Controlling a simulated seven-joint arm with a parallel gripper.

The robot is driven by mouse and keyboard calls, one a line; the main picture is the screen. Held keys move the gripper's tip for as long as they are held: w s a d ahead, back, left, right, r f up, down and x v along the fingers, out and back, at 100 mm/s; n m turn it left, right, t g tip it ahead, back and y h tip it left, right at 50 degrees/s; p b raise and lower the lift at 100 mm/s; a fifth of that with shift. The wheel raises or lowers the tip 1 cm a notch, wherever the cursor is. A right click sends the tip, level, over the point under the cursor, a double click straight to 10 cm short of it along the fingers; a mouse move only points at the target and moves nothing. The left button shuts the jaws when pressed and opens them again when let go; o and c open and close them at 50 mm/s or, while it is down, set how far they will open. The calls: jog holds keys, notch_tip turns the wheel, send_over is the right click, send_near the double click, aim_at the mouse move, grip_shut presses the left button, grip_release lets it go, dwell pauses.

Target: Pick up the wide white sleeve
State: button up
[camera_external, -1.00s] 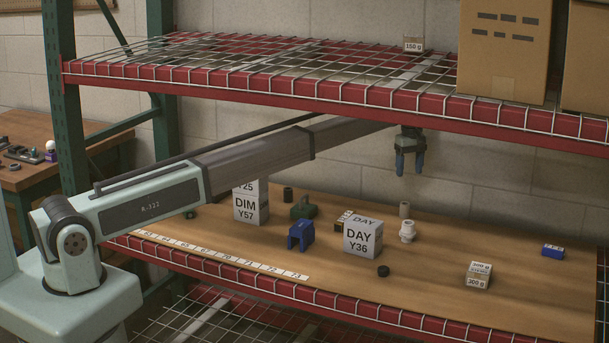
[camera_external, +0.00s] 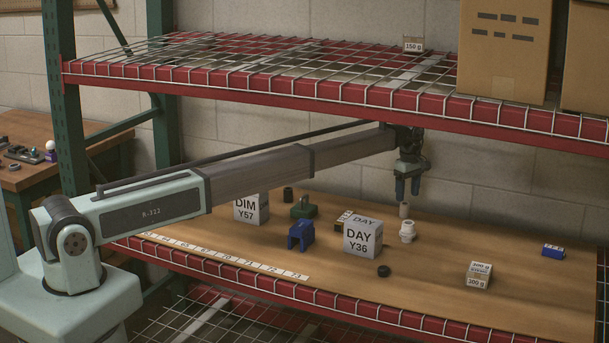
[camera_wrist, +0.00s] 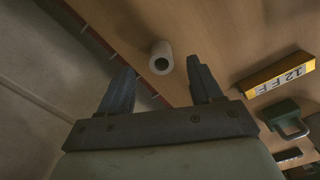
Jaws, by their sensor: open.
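A white stepped, ring-like piece (camera_external: 407,231) stands on the lower shelf, right of the DAY box. I cannot tell for sure which is the wide white sleeve.
The DAY box (camera_external: 362,238) and black ring (camera_external: 383,271) are left of the white piece. A yellow block (camera_wrist: 279,74) and green lock-shaped piece (camera_wrist: 285,118) are right in the wrist view. The upper wire shelf (camera_external: 300,75) hangs overhead. Board toward the blue block (camera_external: 553,250) is mostly clear.

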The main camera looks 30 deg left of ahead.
aim_at(405, 203)
jog(key=shift+w+a+f, duration=0.1)
jog(key=shift+a+f, duration=0.05)
jog(key=shift+f, duration=1.25)
jog(key=shift+a+f, duration=0.15)
jog(key=shift+f, duration=1.25)
jog(key=c, duration=1.1)
jog(key=shift+r, duration=0.1)
